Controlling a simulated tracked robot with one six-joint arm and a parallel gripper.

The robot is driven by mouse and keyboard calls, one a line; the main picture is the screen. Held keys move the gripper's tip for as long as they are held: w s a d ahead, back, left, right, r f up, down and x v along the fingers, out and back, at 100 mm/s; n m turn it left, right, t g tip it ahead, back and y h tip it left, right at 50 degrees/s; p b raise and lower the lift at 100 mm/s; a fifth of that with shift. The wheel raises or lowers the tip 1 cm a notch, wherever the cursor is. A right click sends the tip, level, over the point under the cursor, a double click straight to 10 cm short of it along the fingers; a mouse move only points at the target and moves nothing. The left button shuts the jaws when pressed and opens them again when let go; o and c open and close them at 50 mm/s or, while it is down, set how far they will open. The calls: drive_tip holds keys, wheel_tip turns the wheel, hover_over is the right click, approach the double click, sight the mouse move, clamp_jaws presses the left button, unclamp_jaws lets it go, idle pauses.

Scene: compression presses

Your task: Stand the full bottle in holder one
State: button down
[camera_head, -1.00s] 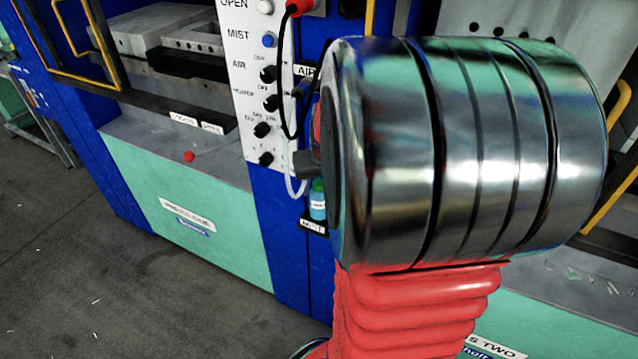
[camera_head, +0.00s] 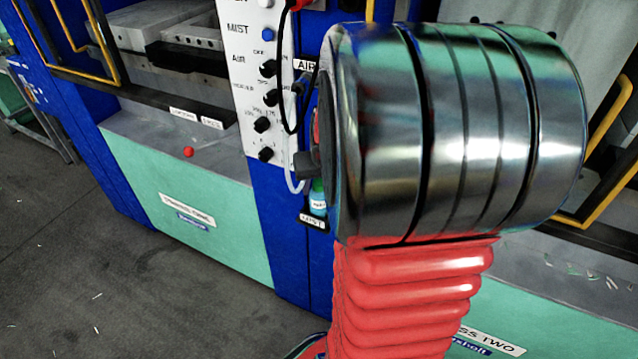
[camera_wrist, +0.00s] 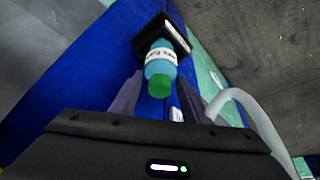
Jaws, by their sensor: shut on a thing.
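A blue bottle with a green cap and a white label (camera_wrist: 160,68) is between the two dark fingers of my gripper (camera_wrist: 157,92) in the wrist view, and the fingers are shut on it. Its base is at a black holder (camera_wrist: 163,27) on the blue post. In the head view the bottle (camera_head: 318,200) shows partly beside my arm, just above the black holder marked MIST (camera_head: 313,222). It looks roughly upright there. I cannot tell if its base is fully seated. My gripper is mostly hidden behind my arm in the head view.
A white control panel (camera_head: 258,85) with knobs sits above the bottle on the blue post. A pale hose (camera_head: 291,172) hangs close to the bottle. A red button (camera_head: 189,152) is on the press ledge to the left. The floor at left is open.

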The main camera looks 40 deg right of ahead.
drive_tip(key=shift+f, duration=0.3)
drive_tip(key=c, duration=0.9)
unclamp_jaws()
drive_tip(key=v, duration=1.3)
drive_tip(key=shift+s+a+r, duration=0.1)
drive_tip(key=shift+s+r, duration=0.1)
drive_tip(key=shift+r, duration=0.05)
